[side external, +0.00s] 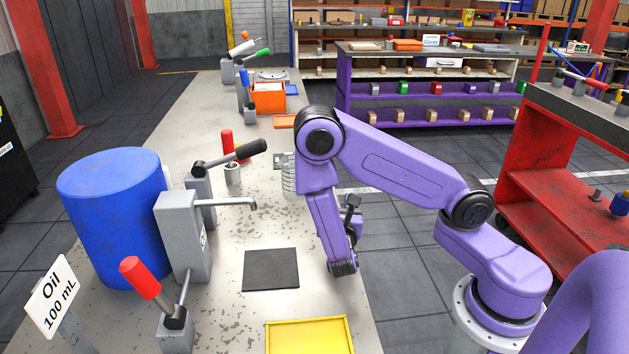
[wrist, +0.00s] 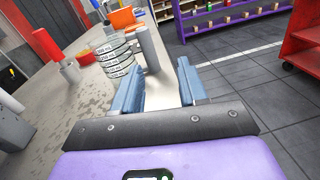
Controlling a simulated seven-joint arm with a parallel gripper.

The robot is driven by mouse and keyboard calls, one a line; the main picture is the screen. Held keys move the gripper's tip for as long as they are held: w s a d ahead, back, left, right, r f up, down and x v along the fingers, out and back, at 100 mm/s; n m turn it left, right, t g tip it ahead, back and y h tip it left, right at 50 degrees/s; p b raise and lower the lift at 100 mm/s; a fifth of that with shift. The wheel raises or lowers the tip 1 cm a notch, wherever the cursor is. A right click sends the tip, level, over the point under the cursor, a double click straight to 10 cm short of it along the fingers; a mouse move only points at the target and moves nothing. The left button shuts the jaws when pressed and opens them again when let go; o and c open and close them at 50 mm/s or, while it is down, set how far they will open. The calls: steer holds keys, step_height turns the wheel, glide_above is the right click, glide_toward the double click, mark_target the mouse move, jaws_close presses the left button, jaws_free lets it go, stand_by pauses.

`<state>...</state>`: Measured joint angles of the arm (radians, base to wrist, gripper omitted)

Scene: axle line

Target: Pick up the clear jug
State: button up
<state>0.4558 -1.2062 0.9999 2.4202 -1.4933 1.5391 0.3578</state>
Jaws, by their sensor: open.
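The clear jug (wrist: 113,56) stands upright on the bench in the wrist view, with stacked bands of volume marks. In the side external view the clear jug (side external: 289,182) is partly hidden behind my arm. My gripper (wrist: 158,78) is open, with its two blue-grey fingers apart and nothing held between them. The jug is ahead of the fingertips and to the left, apart from them. A grey upright cylinder (wrist: 148,48) shows beside the jug; I cannot tell whether it is part of it.
A blue drum (side external: 115,220) and a grey dispenser (side external: 182,238) with a spout stand at the left. A dark square mat (side external: 271,269) and a yellow tray (side external: 308,337) lie nearer. Red-handled items (side external: 227,145) and an orange bin (side external: 269,98) stand farther along the bench.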

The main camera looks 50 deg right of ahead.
steer(key=shift+w+a+f+n+t+y, duration=0.1)
steer(key=shift+w+f+n+t+y, duration=0.25)
steer(key=shift+f+n+t, duration=0.15)
steer(key=shift+w+a+f+n+t+y, duration=0.1)
steer(key=shift+w+f+n+t+y, duration=0.15)
steer(key=shift+w+f+n+t, duration=0.25)
steer(key=x, duration=1.7)
steer(key=shift+d+f, duration=0.1)
steer(key=shift+f, duration=0.15)
steer(key=c, duration=0.7)
